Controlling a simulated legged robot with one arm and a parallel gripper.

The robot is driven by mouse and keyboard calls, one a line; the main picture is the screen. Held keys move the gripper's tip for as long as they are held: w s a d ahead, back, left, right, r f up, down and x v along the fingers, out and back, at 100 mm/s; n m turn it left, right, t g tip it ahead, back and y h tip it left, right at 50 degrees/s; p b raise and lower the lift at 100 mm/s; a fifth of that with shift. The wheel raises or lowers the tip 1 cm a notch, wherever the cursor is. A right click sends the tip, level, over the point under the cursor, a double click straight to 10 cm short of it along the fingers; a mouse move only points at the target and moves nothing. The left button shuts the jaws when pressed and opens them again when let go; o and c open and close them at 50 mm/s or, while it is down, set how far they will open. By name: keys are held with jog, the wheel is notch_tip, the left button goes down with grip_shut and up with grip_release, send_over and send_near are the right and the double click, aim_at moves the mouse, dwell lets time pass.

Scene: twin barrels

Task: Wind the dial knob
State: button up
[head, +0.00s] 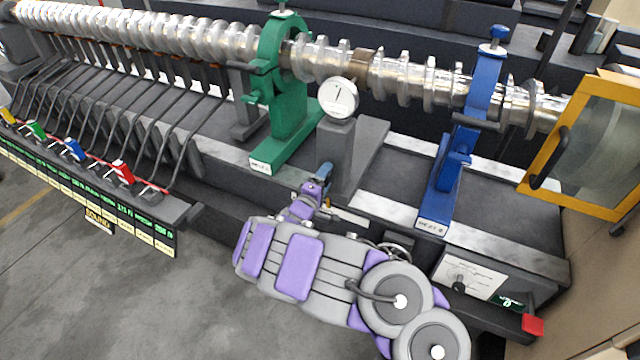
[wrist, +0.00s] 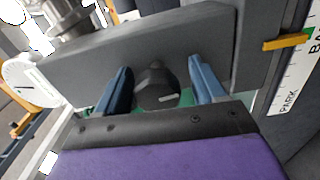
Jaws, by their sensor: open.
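A small dark knob (wrist: 156,88) with a pale mark shows in the wrist view on the grey post. My gripper (wrist: 159,68) has its two blue fingers open, one on each side of the knob, with a gap visible on both sides. In the head view my gripper (head: 325,182) is at the front of the grey post (head: 338,155); the knob is hidden there. A round white dial (head: 338,98) with a black pointer sits on top of this post. Part of the dial also shows at the left of the wrist view (wrist: 32,80).
A green clamp stand (head: 290,125) is left of the post and a blue one (head: 453,165) right of it. A long metal screw shaft (head: 400,75) runs behind. A yellow-framed door (head: 590,140) is at the right. A white panel (head: 470,278) with a black knob is lower right.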

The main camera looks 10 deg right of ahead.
jog(key=p+v, duration=0.3)
jog(key=v, duration=0.4)
dwell(0.3)
dwell(0.4)
